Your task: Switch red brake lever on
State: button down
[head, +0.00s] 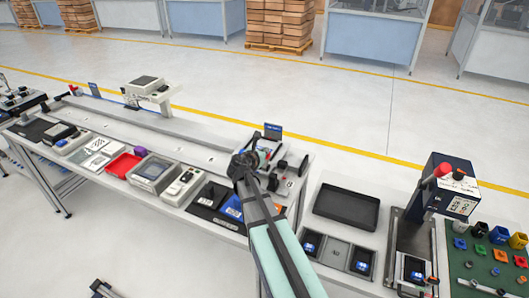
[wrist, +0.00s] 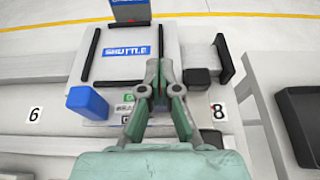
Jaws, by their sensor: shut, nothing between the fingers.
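My gripper (wrist: 161,68) is shut and empty in the wrist view, its fingertips over the front part of a white station plate (wrist: 118,68) marked SHUTTLE. A small reddish sliver shows between the fingers. I cannot tell whether it is the red brake lever, which is mostly hidden if so. Nor can I tell the lever's position or whether the gripper touches it. A small panel (wrist: 118,106) with green and dark marks lies partly behind the fingers. In the head view my arm covers part of this station, which has a blue sign (head: 272,131).
A blue block (wrist: 87,103) stands left of the fingers and a black block (wrist: 197,78) to the right. Dark bars edge the plate. In the head view, a black tray (head: 346,207) and a dark machine with a red knob (head: 442,169) stand to the right.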

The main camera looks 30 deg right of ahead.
jog(key=s+a+r, duration=0.2)
jog(key=r, duration=0.3)
jog(key=s+a+r+b, duration=0.1)
jog(key=s+a+r, duration=0.1)
jog(key=r, duration=0.4)
jog(key=shift+s+a, duration=0.15)
jog(key=shift+a, duration=0.6)
